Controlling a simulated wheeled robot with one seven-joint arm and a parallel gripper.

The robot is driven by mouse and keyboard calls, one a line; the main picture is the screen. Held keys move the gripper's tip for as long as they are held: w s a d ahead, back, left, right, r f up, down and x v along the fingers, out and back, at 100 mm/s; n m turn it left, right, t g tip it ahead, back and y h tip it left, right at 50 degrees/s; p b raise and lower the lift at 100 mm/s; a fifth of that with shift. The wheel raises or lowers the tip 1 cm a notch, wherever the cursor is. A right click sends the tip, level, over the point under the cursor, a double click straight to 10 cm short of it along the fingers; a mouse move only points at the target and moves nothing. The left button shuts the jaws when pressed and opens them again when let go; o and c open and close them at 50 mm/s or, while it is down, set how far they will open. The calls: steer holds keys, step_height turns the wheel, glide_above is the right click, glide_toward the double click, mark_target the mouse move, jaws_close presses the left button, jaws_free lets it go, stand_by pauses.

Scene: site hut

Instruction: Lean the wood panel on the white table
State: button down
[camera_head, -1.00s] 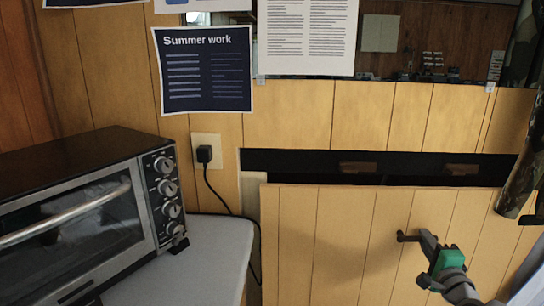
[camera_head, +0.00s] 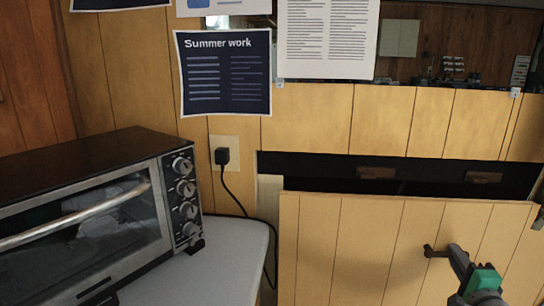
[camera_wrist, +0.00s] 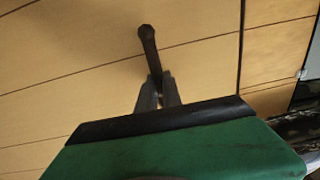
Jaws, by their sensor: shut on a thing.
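The wood panel (camera_head: 375,240) is a light plank-lined board with dark grooves and a dark handle sticking out of its face. It stands close to upright just right of the white table (camera_head: 232,262), in front of the wall. A narrow gap shows between the panel's left edge and the table; I cannot tell whether they touch lower down. My gripper (camera_head: 449,256) is shut on the panel's handle (camera_head: 434,251). In the wrist view, the grey fingertips (camera_wrist: 158,92) close on the handle (camera_wrist: 149,48) in front of the panel (camera_wrist: 80,60). The panel's bottom is out of view.
A toaster oven (camera_head: 95,215) fills much of the white table, leaving bare top at its right. Its black cord (camera_head: 240,206) hangs from the wall outlet (camera_head: 223,156) beside the table's edge. A dark opening (camera_head: 330,170) shows behind the panel's top.

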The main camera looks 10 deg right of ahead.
steer(key=shift+w+r, duration=0.25)
steer(key=shift+w, duration=0.15)
steer(key=w+d+f+p, duration=0.1)
steer(key=w+f, duration=0.1)
steer(key=w, duration=0.9)
steer(key=shift+w+f+p, duration=0.2)
steer(key=shift+w+p, duration=0.1)
steer(key=shift+w, duration=0.05)
steer(key=shift+f, duration=0.1)
